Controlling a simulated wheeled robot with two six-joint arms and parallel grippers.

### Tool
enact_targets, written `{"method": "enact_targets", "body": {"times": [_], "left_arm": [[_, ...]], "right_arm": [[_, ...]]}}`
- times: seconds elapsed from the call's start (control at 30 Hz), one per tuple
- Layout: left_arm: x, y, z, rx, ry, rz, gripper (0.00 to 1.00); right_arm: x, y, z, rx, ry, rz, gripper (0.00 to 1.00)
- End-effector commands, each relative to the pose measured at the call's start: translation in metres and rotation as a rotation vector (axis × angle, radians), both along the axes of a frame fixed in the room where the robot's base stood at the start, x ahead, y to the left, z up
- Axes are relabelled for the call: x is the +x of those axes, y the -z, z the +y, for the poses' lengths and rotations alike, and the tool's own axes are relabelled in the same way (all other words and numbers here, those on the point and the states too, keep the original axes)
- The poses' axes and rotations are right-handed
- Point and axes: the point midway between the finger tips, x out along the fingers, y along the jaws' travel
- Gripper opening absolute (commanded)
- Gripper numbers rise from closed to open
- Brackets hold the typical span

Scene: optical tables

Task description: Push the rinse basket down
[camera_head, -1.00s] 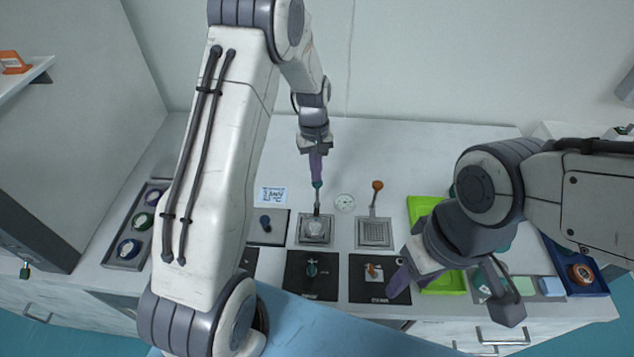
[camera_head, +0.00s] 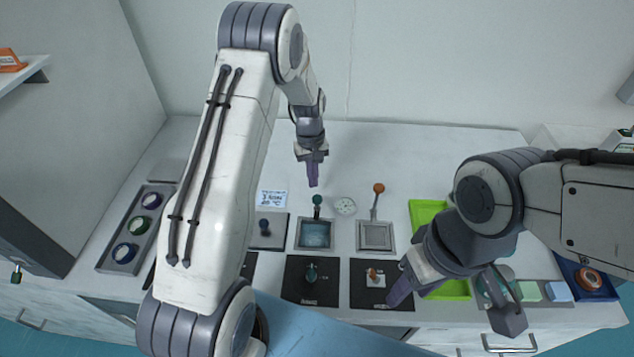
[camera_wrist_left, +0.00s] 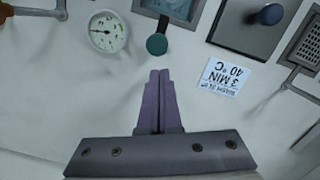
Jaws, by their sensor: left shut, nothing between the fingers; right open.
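The basket with the teal knob (camera_head: 317,200) sits low in the middle bath (camera_head: 314,233); bluish liquid shows over it. Its knob also shows in the left wrist view (camera_wrist_left: 156,44). No readable label says which basket is the rinse one. The orange-knobbed basket (camera_head: 376,236) to its right has a taller handle and a grid near its bath's rim. My left gripper (camera_head: 313,185) is shut and empty, just behind the teal knob in the picture; its purple fingertips (camera_wrist_left: 160,72) look apart from it. My right gripper (camera_head: 453,298) is open at the front right.
A wash sign (camera_head: 272,198) and round dial (camera_head: 345,206) lie behind the baths. A blue-knobbed plate (camera_head: 265,230) is at left. Black panels with knobs (camera_head: 312,281) stand in front. A green tray (camera_head: 424,211) is at right. My left arm hides part of the table.

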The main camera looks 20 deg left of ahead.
Motion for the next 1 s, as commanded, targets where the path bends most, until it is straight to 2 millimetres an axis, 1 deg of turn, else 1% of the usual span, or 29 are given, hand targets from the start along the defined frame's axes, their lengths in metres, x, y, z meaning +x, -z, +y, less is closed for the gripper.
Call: {"method": "enact_targets", "body": {"times": [0.27, 0.37, 0.47, 0.8, 0.9, 1.0], "left_arm": [[0.000, 0.000, 0.000, 0.000, 0.000, 0.001, 0.00], [0.001, -0.004, 0.001, 0.000, 0.001, 0.000, 0.00], [0.003, -0.016, 0.002, 0.001, 0.001, -0.003, 0.00], [0.008, -0.081, 0.006, 0.000, 0.000, -0.002, 0.00], [0.009, -0.094, 0.007, 0.000, 0.000, -0.002, 0.00], [0.009, -0.101, 0.007, 0.001, 0.000, 0.001, 0.00]], "right_arm": [[0.000, 0.000, 0.000, 0.000, -0.001, 0.000, 0.50], [0.000, 0.002, 0.000, 0.000, -0.001, 0.000, 0.50], [0.000, 0.006, 0.000, 0.000, -0.001, 0.000, 0.50], [0.000, 0.020, 0.000, 0.000, -0.002, 0.000, 0.50], [0.000, 0.021, 0.000, 0.000, -0.002, 0.000, 0.50], [0.000, 0.022, 0.000, 0.000, -0.002, 0.000, 0.50]]}}
